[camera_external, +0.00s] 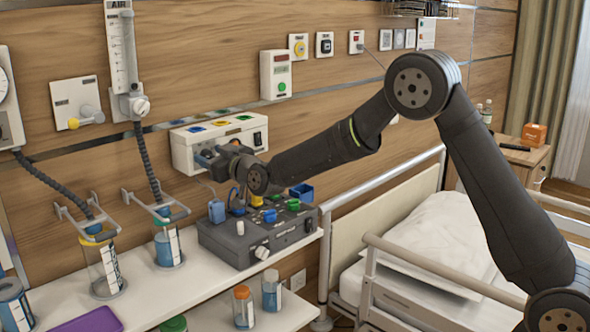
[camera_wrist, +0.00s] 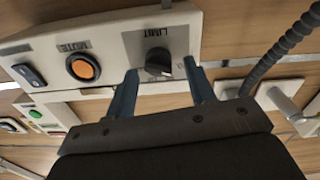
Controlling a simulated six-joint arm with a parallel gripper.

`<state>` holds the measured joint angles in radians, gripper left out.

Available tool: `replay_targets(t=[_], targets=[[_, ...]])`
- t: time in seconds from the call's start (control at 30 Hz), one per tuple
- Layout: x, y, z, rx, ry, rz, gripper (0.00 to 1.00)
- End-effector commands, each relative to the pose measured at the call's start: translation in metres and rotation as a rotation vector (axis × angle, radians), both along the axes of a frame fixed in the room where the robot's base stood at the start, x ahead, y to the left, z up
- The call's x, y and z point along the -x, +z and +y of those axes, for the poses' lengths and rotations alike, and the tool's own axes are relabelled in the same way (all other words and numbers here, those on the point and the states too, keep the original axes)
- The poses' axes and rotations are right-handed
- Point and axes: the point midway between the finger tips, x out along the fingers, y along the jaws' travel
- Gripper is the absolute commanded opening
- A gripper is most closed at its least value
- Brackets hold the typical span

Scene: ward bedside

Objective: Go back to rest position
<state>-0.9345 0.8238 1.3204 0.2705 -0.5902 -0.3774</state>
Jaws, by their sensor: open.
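My gripper (camera_external: 207,158) is at the front face of a white wall-mounted box (camera_external: 183,152), at the end of my outstretched arm. In the wrist view, my gripper (camera_wrist: 161,74) is open, with one blue-grey finger on each side of a dark knob (camera_wrist: 158,62) under the word LIMIT. Nothing shows held between the fingers. I cannot tell whether either finger touches the knob. In the external view my gripper hides the knob.
An orange MUTE button (camera_wrist: 83,68) and a rocker switch (camera_wrist: 30,75) are beside the knob. A ribbed hose (camera_wrist: 285,45) runs close on the right. A grey device (camera_external: 225,244) with coloured connectors stands below my gripper. The bed (camera_external: 430,235) lies right.

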Motion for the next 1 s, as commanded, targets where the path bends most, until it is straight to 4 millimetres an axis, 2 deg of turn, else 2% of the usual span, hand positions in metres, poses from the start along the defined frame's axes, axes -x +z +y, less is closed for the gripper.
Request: replay_targets(t=[0.3, 0.7, 0.77, 0.97, 1.0], targets=[[-0.0009, 0.0001, -0.0009, -0.121, 0.0, 0.121, 0.5], [-0.0011, 0.0001, -0.0011, -0.142, 0.0, 0.142, 0.5], [-0.0011, 0.0001, -0.0011, -0.141, 0.0, 0.141, 0.6], [-0.0011, 0.0008, -0.0011, -0.141, 0.0, 0.141, 0.99], [-0.0011, 0.0028, -0.0011, -0.142, 0.0, 0.141, 1.0]])
